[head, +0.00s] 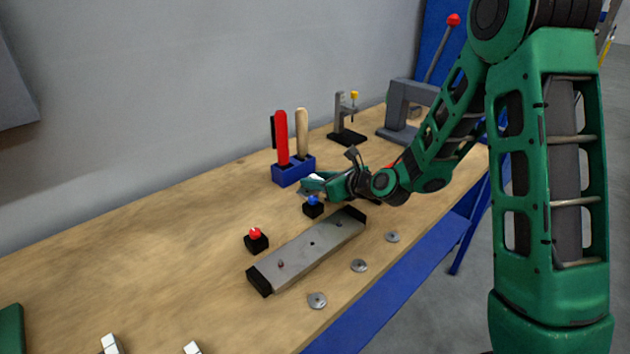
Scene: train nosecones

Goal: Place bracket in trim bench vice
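My gripper (312,186), green with dark parts, is at mid-bench in the head view, in front of the blue tool holder and just above a black block with a blue knob (313,207). A small pale patch shows at its fingers; I cannot tell if it is a held part or the finger itself. I cannot make out the bracket for sure. No thing is clearly the trim bench vice; a long grey metal bar with black end blocks (308,250) lies near the front edge, below my gripper, and may be it.
A blue holder (293,171) carries red-handled and wooden-handled tools. A small clamp stand (346,122) and a grey lever press (400,108) stand behind. A red-knobbed black block (256,240) and several metal discs (317,300) lie around the bar. The bench's left is mostly clear.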

